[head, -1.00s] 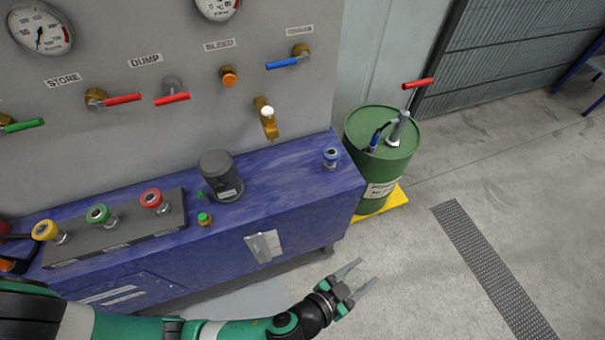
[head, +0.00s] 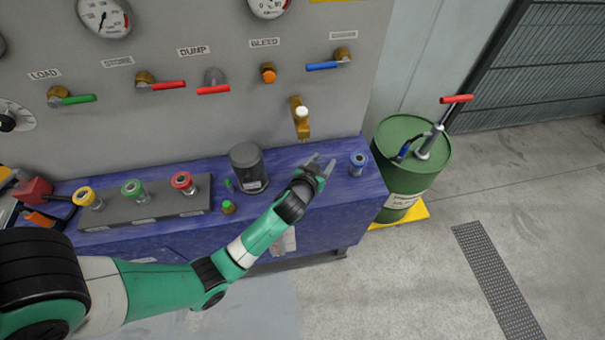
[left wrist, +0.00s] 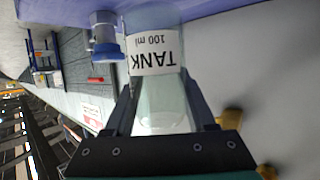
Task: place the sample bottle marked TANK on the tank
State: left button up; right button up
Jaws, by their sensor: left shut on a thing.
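In the left wrist view my left gripper (left wrist: 166,92) is shut on a clear bottle (left wrist: 160,102) whose white label reads TANK 100 ml, upside down in that picture. In the head view the bottle cannot be made out clearly. A dark grey lidded cylinder (head: 248,167) stands on the bench left of the gripper. My right gripper is out of view.
A brass tap (head: 300,118) hangs from the grey panel close above the gripper. A green drum (head: 412,170) with a pump stands right of the bench.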

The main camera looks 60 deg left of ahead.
pick_arm(q)
jog(key=s+a+r+n+g+y, duration=0.1)
jog(key=s+a+r, duration=0.15)
jog(key=a, duration=0.55)
jog(key=f+b, duration=0.1)
jog(key=f, duration=0.1)
jog(key=f+b, duration=0.1)
jog(key=f, duration=0.2)
jog(key=f+b, duration=0.1)
jog(key=f, duration=0.2)
jog(key=shift+w+d+b, duration=0.1)
jog(key=shift+w+b, duration=0.3)
jog(key=shift+r, duration=0.1)
jog(key=o, duration=1.3)
jog(key=shift+o, duration=0.2)
